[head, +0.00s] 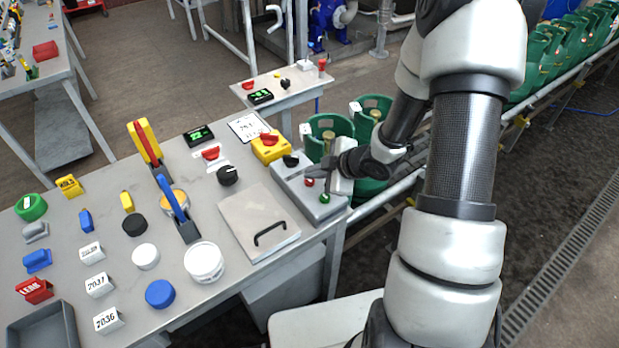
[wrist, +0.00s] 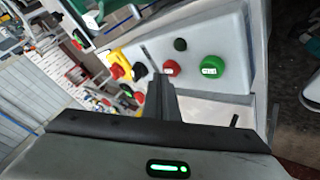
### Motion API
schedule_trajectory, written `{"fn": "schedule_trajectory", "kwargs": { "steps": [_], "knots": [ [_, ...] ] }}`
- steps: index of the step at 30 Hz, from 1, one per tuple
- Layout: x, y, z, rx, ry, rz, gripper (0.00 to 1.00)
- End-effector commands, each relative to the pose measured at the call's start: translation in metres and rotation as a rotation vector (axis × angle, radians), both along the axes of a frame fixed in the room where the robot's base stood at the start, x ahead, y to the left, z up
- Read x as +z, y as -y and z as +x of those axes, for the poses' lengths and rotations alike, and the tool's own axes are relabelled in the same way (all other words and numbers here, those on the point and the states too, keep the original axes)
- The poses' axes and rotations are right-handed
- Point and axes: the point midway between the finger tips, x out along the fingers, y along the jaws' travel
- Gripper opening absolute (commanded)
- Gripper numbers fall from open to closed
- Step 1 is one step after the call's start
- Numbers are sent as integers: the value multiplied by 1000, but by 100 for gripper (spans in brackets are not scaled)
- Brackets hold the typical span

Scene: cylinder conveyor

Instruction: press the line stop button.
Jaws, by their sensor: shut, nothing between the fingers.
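The grey control box (head: 291,186) sits at the right end of the workbench. On it are a red button (head: 309,182), a green button (head: 324,198) and a black knob (head: 290,160). My gripper (head: 312,172) is shut and empty, over the box close to the red button. In the wrist view its fingertips (wrist: 160,78) appear just beside the red button; whether they touch it I cannot tell.
A yellow box with a red emergency knob (head: 270,147) stands behind the control box. A lidded panel with a black handle (head: 270,233) lies to its left. Green cylinders (head: 328,130) stand on the conveyor just behind and right. Several blocks and caps cover the bench's left.

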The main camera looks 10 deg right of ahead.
Motion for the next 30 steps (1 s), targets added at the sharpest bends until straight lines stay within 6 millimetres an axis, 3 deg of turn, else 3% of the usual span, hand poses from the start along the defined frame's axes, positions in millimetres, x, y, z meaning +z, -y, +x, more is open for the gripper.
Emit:
{"fn": "schedule_trajectory", "kwargs": {
  "steps": [3, 16, 30],
  "knots": [
    [9, 0, 0, 0, 0, 0, 0],
    [12, 0, 0, 1, 2, 0, 0],
    [58, 0, 0, 1, 2, 0, 0]
  ]
}}
